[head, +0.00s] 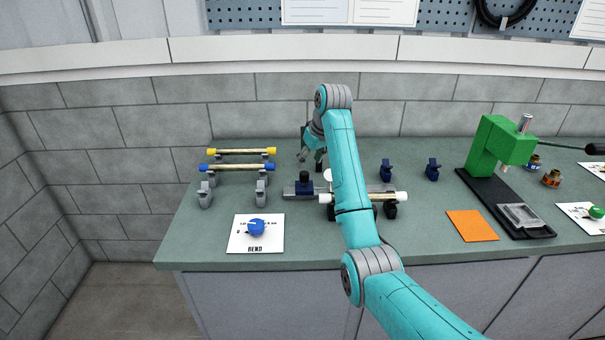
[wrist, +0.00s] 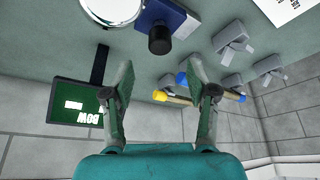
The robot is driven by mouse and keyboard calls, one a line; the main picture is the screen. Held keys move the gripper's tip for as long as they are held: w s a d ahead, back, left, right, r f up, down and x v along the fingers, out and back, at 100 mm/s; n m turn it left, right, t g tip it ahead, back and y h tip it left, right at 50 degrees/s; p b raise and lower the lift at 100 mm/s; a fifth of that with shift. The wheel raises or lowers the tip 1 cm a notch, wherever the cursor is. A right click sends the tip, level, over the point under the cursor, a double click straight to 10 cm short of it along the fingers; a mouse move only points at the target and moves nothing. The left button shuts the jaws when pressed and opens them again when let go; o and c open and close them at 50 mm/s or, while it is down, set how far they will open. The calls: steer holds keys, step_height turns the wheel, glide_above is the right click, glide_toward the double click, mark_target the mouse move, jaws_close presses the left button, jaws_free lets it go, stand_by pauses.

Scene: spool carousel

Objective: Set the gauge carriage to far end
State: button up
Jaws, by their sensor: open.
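A dark blue block with a black knob, which looks like the gauge carriage (head: 304,187), sits near the left end of a low grey rail (head: 290,196) on the bench. In the wrist view the blue block (wrist: 172,14) and its black knob (wrist: 160,40) are at the top centre. A round pale dial (wrist: 113,8) is beside it. My gripper (head: 312,150) is above and behind the rail. In the wrist view my gripper (wrist: 160,75) is open and empty, its fingers apart from the knob. My arm hides the middle of the rail.
Yellow-ended (head: 240,152) and blue-ended (head: 236,167) rods rest on grey stands at left. A BEND card with a blue knob (head: 256,227) lies in front. A green press (head: 498,142) stands at right. A BOW sign (wrist: 80,112) shows in the wrist view.

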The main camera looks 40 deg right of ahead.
mark_target(305, 173)
steer(key=x, duration=0.7)
steer(key=shift+f, duration=0.35)
jaws_close()
